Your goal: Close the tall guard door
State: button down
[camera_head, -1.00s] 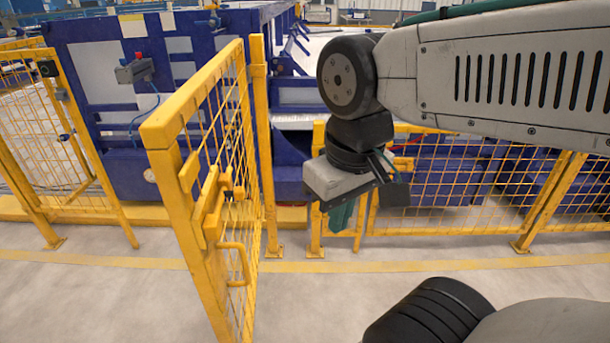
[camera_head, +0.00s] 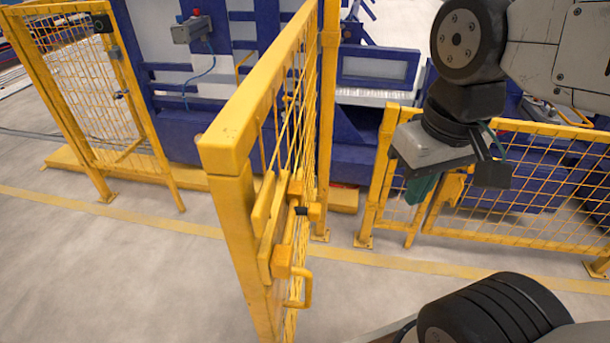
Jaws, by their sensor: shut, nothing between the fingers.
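The tall guard door (camera_head: 228,165) is a yellow mesh panel standing open, swung out toward me. Its hinge side meets a tall yellow post (camera_head: 327,120) at the fence line. A latch block and a yellow pull handle (camera_head: 303,290) sit on the door's right face, near its free edge. My gripper (camera_head: 422,192) hangs to the right of the door, in front of the low fence, clear of the door and handle. Its teal fingers point down, shut and empty; the tips are small in the picture.
A tall fence section (camera_head: 100,90) stands at the left, with a gap between it and the open door. A low yellow mesh fence (camera_head: 520,180) runs along the right. Blue machinery (camera_head: 375,70) is behind. The grey floor (camera_head: 110,270) at the left front is clear.

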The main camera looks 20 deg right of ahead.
aim_at(253, 227)
jog(key=k, duration=0.5)
jog(key=z, duration=1.65)
jog(key=i, duration=0.35)
jog(key=u, duration=1.9)
